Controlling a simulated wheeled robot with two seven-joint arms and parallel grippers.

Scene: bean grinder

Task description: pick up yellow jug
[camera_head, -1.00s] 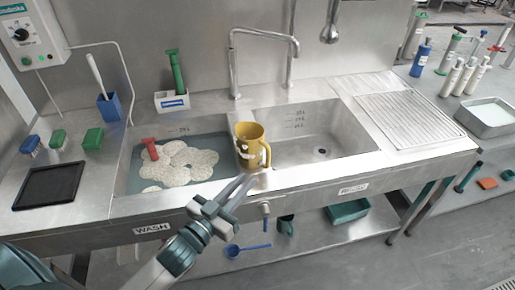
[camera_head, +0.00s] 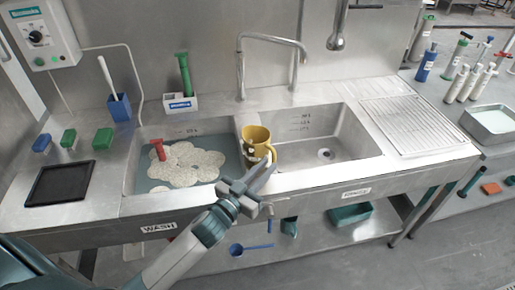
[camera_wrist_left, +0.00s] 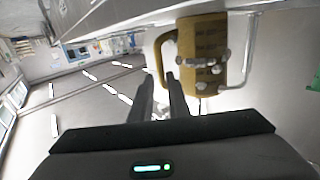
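The yellow jug (camera_head: 257,137) stands upright at the divider between the two sink basins, with pale foam patches on its side. Its handle faces right in the head view. My left gripper (camera_head: 258,166) is in front of the jug, over the sink's front rim, with its fingers apart and pointing at the handle. In the left wrist view the jug (camera_wrist_left: 203,45) appears upside down, and the gripper (camera_wrist_left: 160,78) is open with its fingertips close to the handle. I cannot tell whether they touch it. My right gripper is not in view.
The wash basin left of the jug holds water, foam and a red-handled brush (camera_head: 158,149). The rinse basin (camera_head: 318,150) on the right is empty. A tap (camera_head: 270,39) arches behind the jug. The ribbed drainboard (camera_head: 410,120) is clear.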

